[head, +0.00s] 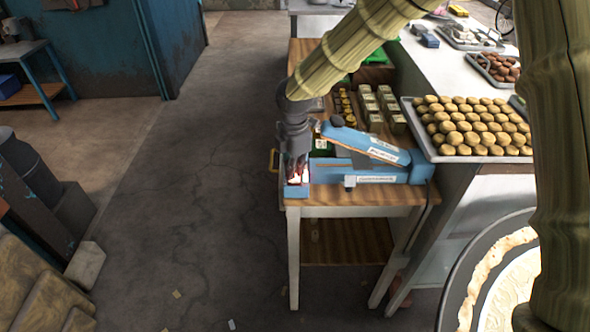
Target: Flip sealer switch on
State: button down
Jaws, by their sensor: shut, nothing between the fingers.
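The blue sealer (375,176) lies on a small wooden-topped table, with its upper arm (365,144) tilted up and a cable at its right end. My gripper (296,178) is shut and empty, pointing down at the sealer's left end. A bright red-white glow shows at the fingertips, on or beside the blue end block (297,191). The switch itself is hard to make out there; my fingers cover that spot. I cannot tell whether they touch it.
Wrapped blocks (371,104) and small jars stand behind the sealer. A tray of round buns (470,125) sits on the white counter to the right. A yellow handle (273,160) is at the table's left edge.

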jog(key=shift+r+p, duration=2.5)
jog(key=shift+r, duration=0.75)
jog(key=shift+f, duration=0.1)
jog(key=s+d+f+m+g+y+b, duration=0.1)
jog(key=s+d+f+m+b, duration=0.15)
jog(key=s+f+m, duration=0.85)
jog(key=s+d+f+y+b, duration=0.25)
jog(key=s+f, duration=0.45)
jog(key=f, duration=0.9)
jog(key=s+d+f+m+h+b, duration=0.1)
jog(key=s+d+f+m, duration=0.5)
jog(key=s+d, duration=0.3)
jog(key=s+d+f+m+t+h+b, duration=0.1)
jog(key=s+d+f+m, duration=0.5)
jog(key=s, duration=0.6)
jog(key=d+m+h+b, duration=0.1)
jog(key=d, duration=0.1)
jog(key=shift+d+f, duration=0.4)
